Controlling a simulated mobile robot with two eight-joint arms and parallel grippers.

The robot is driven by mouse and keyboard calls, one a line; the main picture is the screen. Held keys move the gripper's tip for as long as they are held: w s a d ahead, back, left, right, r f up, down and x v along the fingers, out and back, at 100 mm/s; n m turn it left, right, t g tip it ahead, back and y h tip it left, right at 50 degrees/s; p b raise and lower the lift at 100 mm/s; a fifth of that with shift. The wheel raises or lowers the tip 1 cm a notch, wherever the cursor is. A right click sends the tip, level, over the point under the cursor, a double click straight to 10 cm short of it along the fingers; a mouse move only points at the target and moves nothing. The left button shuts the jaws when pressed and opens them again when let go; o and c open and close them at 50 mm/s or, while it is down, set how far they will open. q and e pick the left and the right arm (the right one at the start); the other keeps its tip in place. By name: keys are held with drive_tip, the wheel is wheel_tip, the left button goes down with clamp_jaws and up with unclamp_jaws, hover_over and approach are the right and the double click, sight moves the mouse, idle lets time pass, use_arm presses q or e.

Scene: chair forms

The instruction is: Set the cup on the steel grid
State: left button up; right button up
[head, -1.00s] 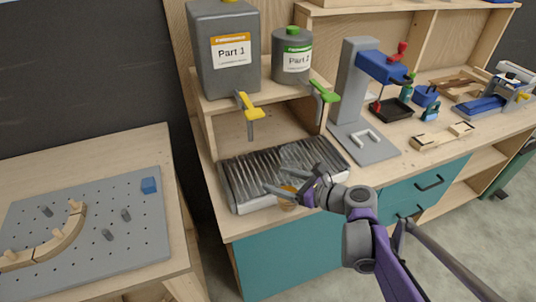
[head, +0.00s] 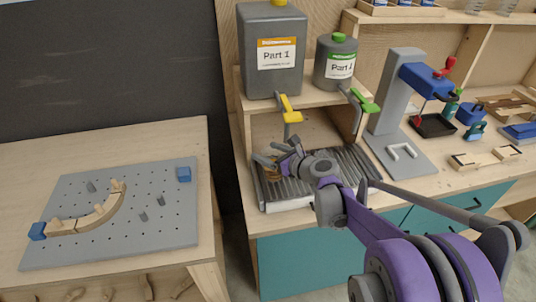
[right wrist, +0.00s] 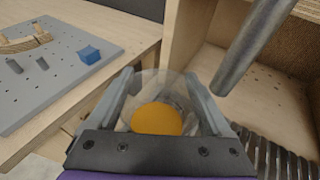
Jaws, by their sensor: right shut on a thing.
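The cup is clear, with orange-yellow contents (right wrist: 157,118), and shows between the fingers in the right wrist view. In the head view the cup (head: 271,173) is small and partly covered by the gripper. My right gripper (head: 268,162) is shut on the cup, over the left part of the steel grid (head: 352,163). The grid is a ribbed metal tray on the bench below the two taps; its ribs also show at lower right in the right wrist view (right wrist: 275,155). I cannot tell whether the cup touches the grid. My left gripper is not in view.
Two containers, Part 1 (head: 270,55) and Part 2 (head: 337,62), stand on a shelf above the grid. A yellow tap (head: 291,113) and a green tap (head: 364,103) hang at its front. A grey press stand (head: 395,110) is at right. A pegboard table (head: 110,215) is at left.

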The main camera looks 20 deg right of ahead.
drive_tip(key=shift+w+f, duration=0.2)
drive_tip(key=shift+f, duration=0.6)
drive_tip(key=shift+s+r, duration=0.1)
drive_tip(key=shift+s, duration=0.05)
